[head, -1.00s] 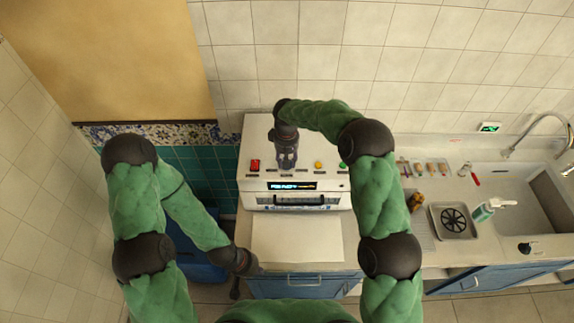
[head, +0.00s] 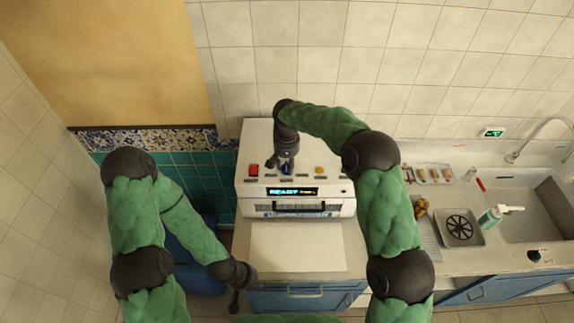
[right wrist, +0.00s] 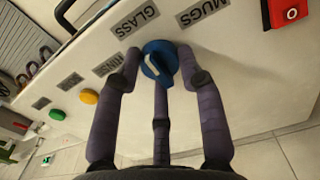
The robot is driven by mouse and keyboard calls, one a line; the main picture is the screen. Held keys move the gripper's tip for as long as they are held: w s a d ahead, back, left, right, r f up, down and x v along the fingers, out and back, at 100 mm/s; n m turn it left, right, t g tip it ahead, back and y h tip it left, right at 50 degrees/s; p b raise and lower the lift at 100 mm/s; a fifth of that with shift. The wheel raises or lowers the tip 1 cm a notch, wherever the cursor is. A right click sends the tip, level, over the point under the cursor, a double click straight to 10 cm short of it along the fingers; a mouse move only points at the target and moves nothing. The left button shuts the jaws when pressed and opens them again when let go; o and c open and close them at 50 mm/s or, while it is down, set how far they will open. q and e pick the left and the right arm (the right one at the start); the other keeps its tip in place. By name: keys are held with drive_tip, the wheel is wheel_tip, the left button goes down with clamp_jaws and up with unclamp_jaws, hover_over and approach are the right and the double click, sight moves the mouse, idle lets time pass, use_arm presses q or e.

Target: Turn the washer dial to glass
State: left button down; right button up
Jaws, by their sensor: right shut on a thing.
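The white washer (head: 250,205) stands against the tiled wall, its lit display (head: 293,191) reading READY. My right gripper (head: 286,172) reaches down onto its top panel and hides most of the dial there in the head view. In the right wrist view the blue dial (right wrist: 158,62) has a white pointer mark, and the right gripper's dark fingers (right wrist: 160,80) are shut around it. The labels GLASS (right wrist: 136,20), MUGS (right wrist: 206,17) and RINSE (right wrist: 108,65) lie around the dial. My left gripper (head: 235,302) hangs low before the counter; its fingers are too small to read.
A red switch (head: 254,169) and an orange button (head: 319,170) flank the dial. A green button (right wrist: 57,115) shows in the wrist view. The sink (head: 535,205), a soap bottle (head: 490,216) and other items are at the right. The counter before the washer is clear.

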sight(286, 164)
drive_tip(key=shift+w+r, duration=0.15)
drive_tip(key=shift+w, duration=0.05)
drive_tip(key=o, duration=1)
drive_tip(key=shift+c, duration=0.2)
drive_tip(key=shift+o, duration=0.8)
drive_tip(key=shift+w+a+f, duration=0.1)
drive_tip(key=shift+a+f, duration=0.05)
drive_tip(key=shift+f, duration=0.05)
drive_tip(key=shift+r, duration=0.2)
wheel_tip(286, 164, up, 12)
drive_tip(key=shift+f, duration=0.15)
